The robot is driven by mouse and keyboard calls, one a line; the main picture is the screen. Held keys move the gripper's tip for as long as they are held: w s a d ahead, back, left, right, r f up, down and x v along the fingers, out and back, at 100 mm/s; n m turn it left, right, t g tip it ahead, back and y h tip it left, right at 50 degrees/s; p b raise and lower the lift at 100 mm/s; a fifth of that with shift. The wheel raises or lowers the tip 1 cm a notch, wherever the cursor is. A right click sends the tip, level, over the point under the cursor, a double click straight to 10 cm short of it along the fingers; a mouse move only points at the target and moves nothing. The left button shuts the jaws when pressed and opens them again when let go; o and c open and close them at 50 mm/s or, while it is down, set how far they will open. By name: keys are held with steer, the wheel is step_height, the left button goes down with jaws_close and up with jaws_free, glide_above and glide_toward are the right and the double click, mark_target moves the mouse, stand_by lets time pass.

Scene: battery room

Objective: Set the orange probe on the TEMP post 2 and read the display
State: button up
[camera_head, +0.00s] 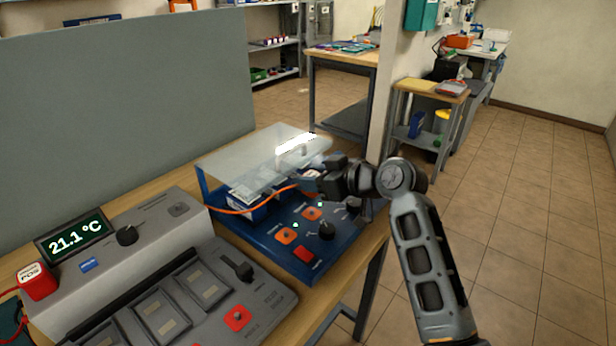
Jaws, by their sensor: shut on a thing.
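My gripper (322,182) is at the right side of a blue device (333,248) on the bench, by the edge of its clear raised cover (255,160). It is shut on the orange probe, whose body is mostly hidden by the jaws. The display (78,237) on the grey console at left reads 21.1 °C. I cannot make out which post is TEMP post 2; labels are too small, and the gripper and cover hide part of the device.
The blue device's panel has orange buttons (286,236), a black knob (326,230) and a red switch (304,254). A grey console (150,240) and a red POS block (37,281) are at left. A grey partition (120,100) stands behind. Floor at right is clear.

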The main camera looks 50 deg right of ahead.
mark_target(312, 211)
steer(key=shift+f+b, duration=2)
steer(key=shift+f, duration=0.8)
steer(key=shift+f+b, duration=0.55)
steer(key=shift+f, duration=0.1)
steer(key=o, duration=0.9)
steer(key=shift+p+v, duration=1.75)
steer(key=shift+v, duration=3.8)
steer(key=shift+r, duration=0.1)
